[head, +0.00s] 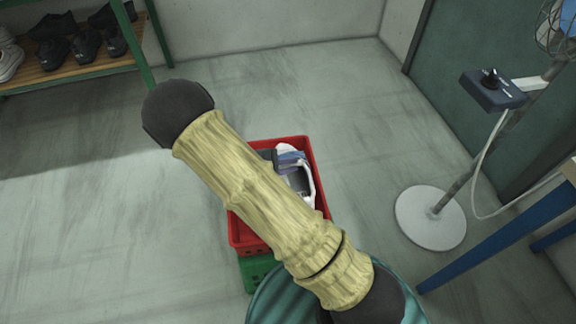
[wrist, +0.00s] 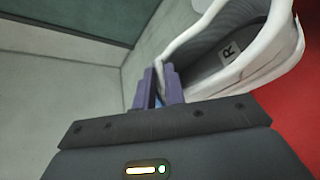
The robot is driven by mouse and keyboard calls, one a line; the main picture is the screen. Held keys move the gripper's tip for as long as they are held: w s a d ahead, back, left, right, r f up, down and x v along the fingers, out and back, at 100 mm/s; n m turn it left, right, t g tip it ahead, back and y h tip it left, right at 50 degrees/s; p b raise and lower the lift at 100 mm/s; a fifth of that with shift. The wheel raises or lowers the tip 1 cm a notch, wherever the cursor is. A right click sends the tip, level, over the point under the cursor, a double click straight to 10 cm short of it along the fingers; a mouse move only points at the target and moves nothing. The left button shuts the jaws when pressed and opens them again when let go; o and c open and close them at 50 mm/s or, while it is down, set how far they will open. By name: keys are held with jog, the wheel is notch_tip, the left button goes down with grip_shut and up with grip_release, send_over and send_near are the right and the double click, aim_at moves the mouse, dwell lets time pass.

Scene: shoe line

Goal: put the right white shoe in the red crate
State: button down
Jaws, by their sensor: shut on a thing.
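The white shoe (wrist: 280,40) fills the upper right of the wrist view, with a grey lining and a label marked R inside. My gripper (wrist: 159,88) has its purple fingers shut on the edge of the shoe's opening. In the head view the shoe (head: 308,184) shows beside my arm, over or inside the red crate (head: 240,232). My arm hides much of the crate and most of my gripper (head: 289,160). I cannot tell whether the shoe touches the crate floor. Red surface (wrist: 295,112) lies beside and below the shoe in the wrist view.
The red crate stands on a green crate (head: 258,272). A fan stand with a round white base (head: 430,217) and a blue-legged table (head: 490,240) are at the right. A shoe rack (head: 90,62) stands at the upper left. The floor left of the crates is clear.

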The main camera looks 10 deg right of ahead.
jog(key=shift+f+b, duration=3.2)
jog(key=shift+f, duration=1.4)
jog(key=c, duration=1.4)
grip_release()
jog(key=p+v, duration=0.6)
jog(key=v, duration=1.1)
jog(key=shift+a, duration=0.2)
